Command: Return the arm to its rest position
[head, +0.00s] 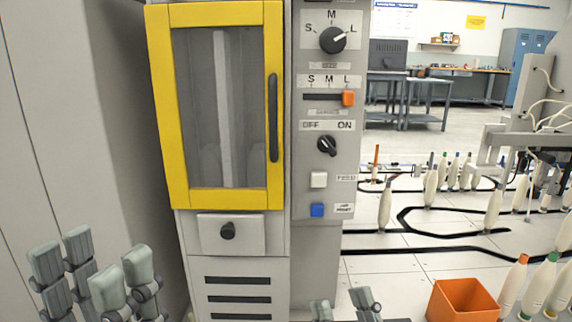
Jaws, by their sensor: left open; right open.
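My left gripper (92,266) is at the lower left, its grey-green finger pads spread apart with nothing between them. It is in front of the grey cabinet side, left of the yellow-framed door (180,110). My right gripper (343,307) shows only at the bottom edge, right of the vented cabinet front. Its fingertips are apart and no object shows between them. The rest of both arms is mostly out of the picture.
The yellow door is shut, with a dark handle (273,118). A control panel (318,207) has knobs, an orange slider (348,98) and a blue button (317,210). An orange bin (465,301) and several white bobbins stand at the right.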

